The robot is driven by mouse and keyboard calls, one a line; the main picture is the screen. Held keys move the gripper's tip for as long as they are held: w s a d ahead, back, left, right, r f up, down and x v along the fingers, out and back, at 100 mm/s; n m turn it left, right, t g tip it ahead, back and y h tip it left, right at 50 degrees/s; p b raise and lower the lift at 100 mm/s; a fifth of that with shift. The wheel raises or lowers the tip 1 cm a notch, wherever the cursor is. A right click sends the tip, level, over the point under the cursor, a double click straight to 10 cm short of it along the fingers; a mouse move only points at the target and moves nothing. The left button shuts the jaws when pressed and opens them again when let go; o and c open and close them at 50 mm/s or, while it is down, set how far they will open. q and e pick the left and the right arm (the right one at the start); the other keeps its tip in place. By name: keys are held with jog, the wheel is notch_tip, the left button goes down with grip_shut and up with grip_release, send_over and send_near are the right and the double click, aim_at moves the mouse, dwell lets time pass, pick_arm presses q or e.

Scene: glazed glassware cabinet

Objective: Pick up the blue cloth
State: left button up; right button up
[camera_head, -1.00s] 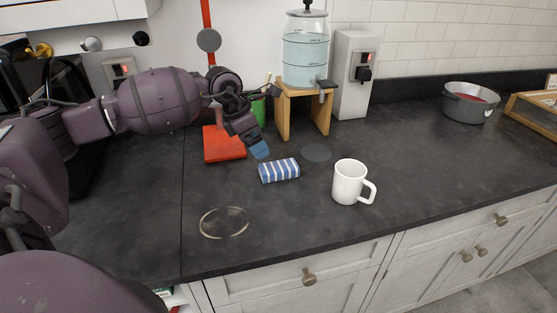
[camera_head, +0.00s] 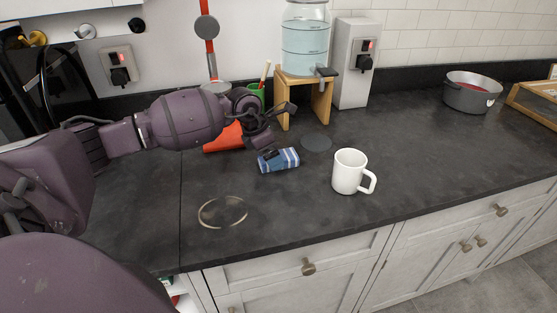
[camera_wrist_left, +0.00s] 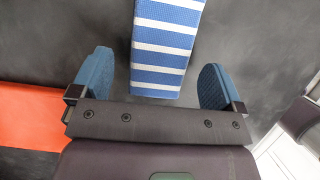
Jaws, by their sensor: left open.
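The blue cloth (camera_head: 284,160) is a small folded block with blue and white stripes, lying on the dark counter in the head view. It also shows at the top middle of the left wrist view (camera_wrist_left: 165,50). My left gripper (camera_wrist_left: 155,84) is open, with one blue fingertip on each side of the cloth's near end and a gap on both sides. In the head view the left gripper (camera_head: 268,155) is over the cloth's left end and partly hides it. My right gripper is not in view.
A white mug (camera_head: 349,171) stands right of the cloth. A clear ring-like dish (camera_head: 222,212) lies in front. A wooden stand (camera_head: 322,101) with a water dispenser (camera_head: 305,45) is behind, beside a green cup (camera_head: 256,93). A red base (camera_head: 222,138) stands behind left.

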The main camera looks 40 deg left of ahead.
pick_arm(q)
jog(key=shift+w+d+f, duration=0.15)
jog(key=shift+f, duration=0.4)
jog(key=shift+c, duration=0.4)
jog(key=c, duration=0.9)
jog(key=shift+r, duration=0.1)
notch_tip(320, 180, up, 20)
jog(key=shift+f, duration=0.1)
